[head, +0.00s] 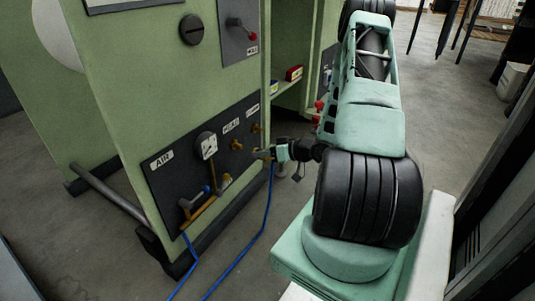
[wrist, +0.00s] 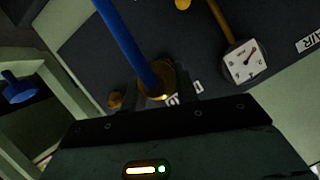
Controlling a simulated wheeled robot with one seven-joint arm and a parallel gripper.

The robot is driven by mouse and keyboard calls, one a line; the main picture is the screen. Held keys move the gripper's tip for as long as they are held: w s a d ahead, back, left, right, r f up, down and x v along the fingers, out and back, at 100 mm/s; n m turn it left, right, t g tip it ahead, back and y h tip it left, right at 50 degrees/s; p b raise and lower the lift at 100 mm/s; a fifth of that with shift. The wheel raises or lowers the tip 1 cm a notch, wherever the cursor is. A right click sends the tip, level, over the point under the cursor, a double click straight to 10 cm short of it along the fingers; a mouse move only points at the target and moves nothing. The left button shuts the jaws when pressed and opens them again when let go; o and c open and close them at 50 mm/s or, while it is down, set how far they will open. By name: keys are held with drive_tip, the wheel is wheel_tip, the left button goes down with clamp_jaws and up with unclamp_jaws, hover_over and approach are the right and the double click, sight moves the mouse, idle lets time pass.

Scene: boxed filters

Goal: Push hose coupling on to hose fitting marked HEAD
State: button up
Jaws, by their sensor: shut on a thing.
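My gripper (head: 265,153) is in front of the dark panel on the green machine, shut on the brass hose coupling (wrist: 158,80). The blue hose (wrist: 125,40) runs from the coupling; in the head view it hangs to the floor (head: 269,195). The brass fitting under the HEAD label (head: 231,126) is the middle one (head: 236,145), just left of my gripper in the head view. In the wrist view the coupling covers that area, beside a partly hidden label. Whether coupling and fitting touch cannot be told.
Another brass fitting (head: 256,128) sits to the right, under its own label. A second blue hose (head: 189,246) drops from there.

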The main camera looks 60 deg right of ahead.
drive_tip(key=shift+w+a, duration=0.15)
drive_tip(key=shift+w, duration=1.95)
drive_tip(key=shift+p, duration=1.3)
drive_tip(key=shift+w+a+p, duration=0.15)
drive_tip(key=shift+w+p, duration=0.2)
drive_tip(key=shift+w, duration=1.6)
drive_tip(key=o, duration=1.2)
drive_tip(key=shift+c, duration=0.2)
drive_tip(key=p, duration=0.7)
approach(259, 149)
drive_tip(key=shift+s+d+r, duration=0.15)
drive_tip(key=shift+d+r, duration=0.35)
drive_tip(key=shift+r, duration=0.25)
